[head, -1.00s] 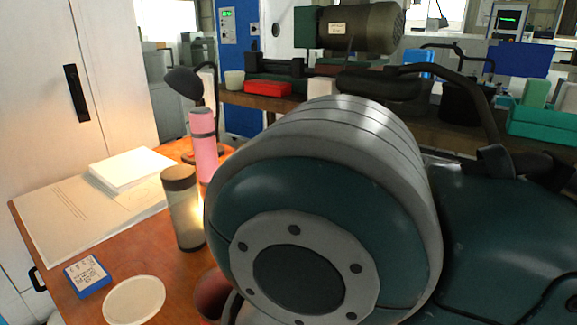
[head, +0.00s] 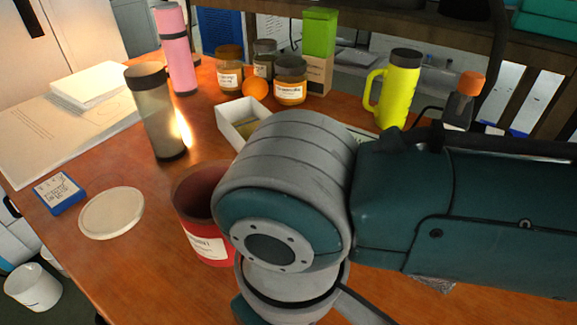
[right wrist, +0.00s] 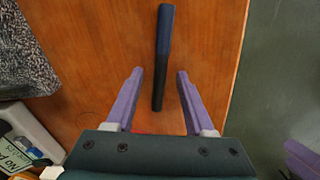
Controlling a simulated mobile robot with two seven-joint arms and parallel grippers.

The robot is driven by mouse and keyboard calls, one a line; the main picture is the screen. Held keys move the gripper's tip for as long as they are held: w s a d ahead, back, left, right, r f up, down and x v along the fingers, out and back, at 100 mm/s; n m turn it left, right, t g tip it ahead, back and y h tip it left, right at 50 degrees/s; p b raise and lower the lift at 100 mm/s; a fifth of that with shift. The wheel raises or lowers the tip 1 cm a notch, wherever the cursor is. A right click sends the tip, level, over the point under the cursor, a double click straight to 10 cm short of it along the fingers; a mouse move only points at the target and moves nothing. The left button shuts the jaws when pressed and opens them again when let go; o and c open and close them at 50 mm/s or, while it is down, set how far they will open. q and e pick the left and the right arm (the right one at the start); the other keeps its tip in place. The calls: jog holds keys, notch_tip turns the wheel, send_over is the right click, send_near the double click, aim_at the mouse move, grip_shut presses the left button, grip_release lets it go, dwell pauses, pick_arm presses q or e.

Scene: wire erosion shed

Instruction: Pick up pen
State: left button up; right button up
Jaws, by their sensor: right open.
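The pen (right wrist: 163,58) is a dark stick, blue at its far half and black at its near half. It lies on the wooden table in the right wrist view, pointing away from me. My right gripper (right wrist: 157,72) is open, with one purple finger on each side of the pen's near end. The pen lies between the fingers in the picture, with gaps on both sides; I cannot tell the height above it. In the head view my right arm covers the middle, and neither the pen nor the right fingertips show. My left gripper is not in view.
A red labelled tin (head: 205,230), a white lid (head: 111,212), a smoky bottle (head: 158,115), a pink bottle (head: 177,50) and a yellow mug (head: 396,90) stand around the arm. A grey textured cloth (right wrist: 25,55) lies left of the pen. The table edge is close on the right.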

jog(key=shift+c, duration=0.2)
grip_shut()
dwell(0.4)
